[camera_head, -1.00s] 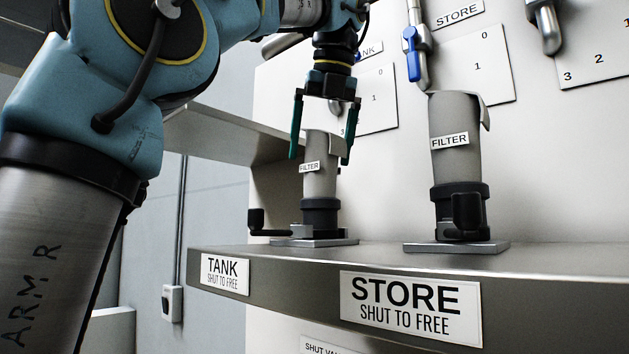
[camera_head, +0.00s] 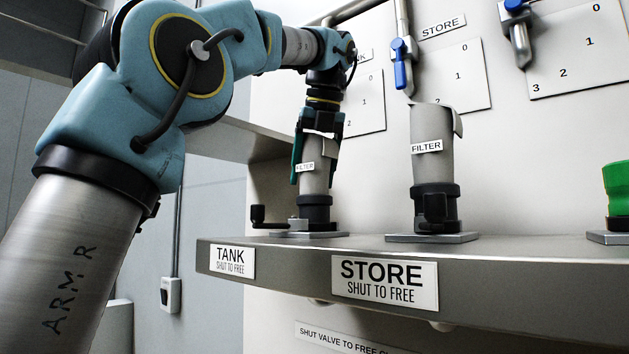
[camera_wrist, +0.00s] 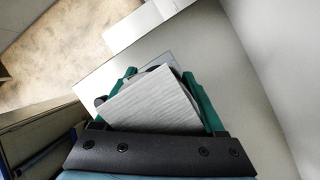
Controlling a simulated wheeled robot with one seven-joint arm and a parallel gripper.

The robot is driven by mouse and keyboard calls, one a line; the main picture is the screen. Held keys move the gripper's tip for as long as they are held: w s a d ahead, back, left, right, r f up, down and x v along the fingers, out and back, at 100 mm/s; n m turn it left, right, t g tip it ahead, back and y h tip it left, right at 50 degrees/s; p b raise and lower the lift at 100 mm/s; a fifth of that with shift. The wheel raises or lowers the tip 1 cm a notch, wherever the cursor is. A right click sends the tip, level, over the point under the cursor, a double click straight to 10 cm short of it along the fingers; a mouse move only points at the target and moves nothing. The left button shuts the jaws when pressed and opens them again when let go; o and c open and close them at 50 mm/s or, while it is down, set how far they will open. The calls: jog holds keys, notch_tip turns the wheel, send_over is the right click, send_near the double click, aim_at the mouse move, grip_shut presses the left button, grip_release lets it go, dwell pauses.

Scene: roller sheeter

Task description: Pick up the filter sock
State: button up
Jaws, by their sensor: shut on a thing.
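A grey filter sock (camera_head: 315,181) with a FILTER label stands upright in a black collar (camera_head: 315,212) on the shelf, above the TANK sign. My gripper (camera_head: 314,168) comes down from above, its green fingers on either side of the sock and shut on it. The sock's bottom still sits in the collar. In the wrist view the sock (camera_wrist: 152,100) fills the space between the fingers. A second grey filter sock (camera_head: 432,150) stands in its own black collar (camera_head: 437,205) to the right, above the STORE sign, apart from my gripper.
A black handle (camera_head: 257,215) sticks out left of the tank collar. Another black handle (camera_head: 437,208) is on the store collar's front. A blue-handled valve (camera_head: 400,65) is on the wall above. A green object (camera_head: 617,185) stands at the shelf's right end. The shelf (camera_head: 520,260) carries signs.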

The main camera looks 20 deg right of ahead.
jog(key=c, duration=1)
jog(key=shift+o, duration=0.2)
jog(key=shift+r, duration=0.15)
